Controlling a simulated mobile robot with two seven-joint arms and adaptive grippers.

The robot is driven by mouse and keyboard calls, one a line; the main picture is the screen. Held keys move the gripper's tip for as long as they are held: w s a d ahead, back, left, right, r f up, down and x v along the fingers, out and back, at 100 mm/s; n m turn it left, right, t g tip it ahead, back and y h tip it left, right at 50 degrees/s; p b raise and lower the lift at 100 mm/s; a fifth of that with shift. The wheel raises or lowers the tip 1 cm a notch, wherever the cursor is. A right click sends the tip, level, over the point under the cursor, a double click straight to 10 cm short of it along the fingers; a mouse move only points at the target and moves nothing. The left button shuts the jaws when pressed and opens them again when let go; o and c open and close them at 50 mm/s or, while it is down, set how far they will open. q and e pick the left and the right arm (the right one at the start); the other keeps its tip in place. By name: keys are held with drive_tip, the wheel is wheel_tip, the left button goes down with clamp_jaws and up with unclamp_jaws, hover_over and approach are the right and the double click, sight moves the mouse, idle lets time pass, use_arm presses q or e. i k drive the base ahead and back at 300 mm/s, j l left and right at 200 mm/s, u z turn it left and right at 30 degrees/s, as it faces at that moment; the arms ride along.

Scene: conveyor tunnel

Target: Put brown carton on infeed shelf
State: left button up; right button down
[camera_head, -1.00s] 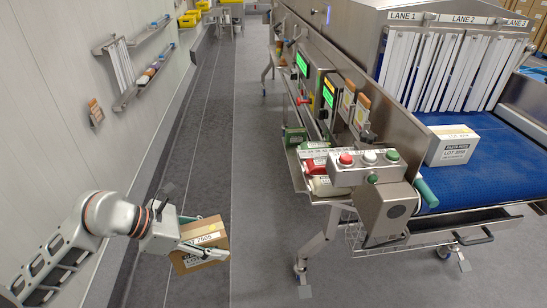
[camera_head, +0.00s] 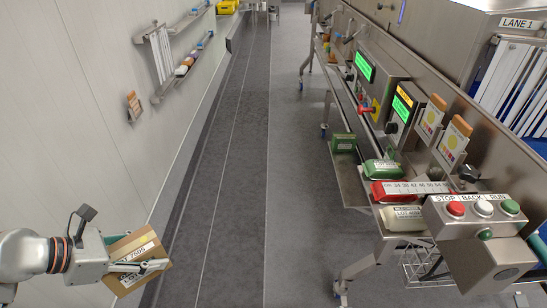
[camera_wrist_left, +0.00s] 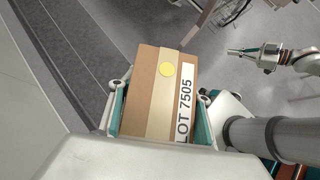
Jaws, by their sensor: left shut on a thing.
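My left gripper (camera_head: 140,266) is shut on the brown carton (camera_head: 126,246) at the lower left of the head view. The carton is tilted in the air. In the left wrist view, the carton (camera_wrist_left: 152,85) sits between the two teal-padded fingers, with a yellow dot, a tape strip and a LOT 7505 label. A metal side shelf (camera_head: 352,178) runs along the machine at the right, apart from the carton; no label names it as the infeed shelf. My right gripper (camera_wrist_left: 243,51) shows small at the upper right of the left wrist view; its opening is unclear.
The shelf holds a dark green box (camera_head: 344,143), a green pack (camera_head: 383,168), a red item (camera_head: 390,192) and a white carton (camera_head: 404,217). A button box (camera_head: 478,212) juts out at the right. Grey floor (camera_head: 290,200) lies clear between the wall and machine.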

sight(350, 165)
drive_tip(key=i+j, duration=0.2)
drive_tip(key=i, duration=0.3)
drive_tip(key=i+j+z, duration=0.1)
drive_tip(key=i, duration=0.4)
drive_tip(key=i+z, duration=0.2)
drive_tip(key=z, duration=0.2)
drive_tip(key=i+j+z, duration=0.15)
drive_tip(key=z, duration=0.25)
drive_tip(key=i+j+z, duration=0.15)
drive_tip(key=z, duration=0.25)
drive_tip(key=i+j+z, duration=0.1)
drive_tip(key=z, duration=0.35)
drive_tip(key=i+j+z, duration=0.1)
drive_tip(key=j+z, duration=0.3)
drive_tip(key=i+j+z, duration=0.15)
drive_tip(key=j+z, duration=0.2)
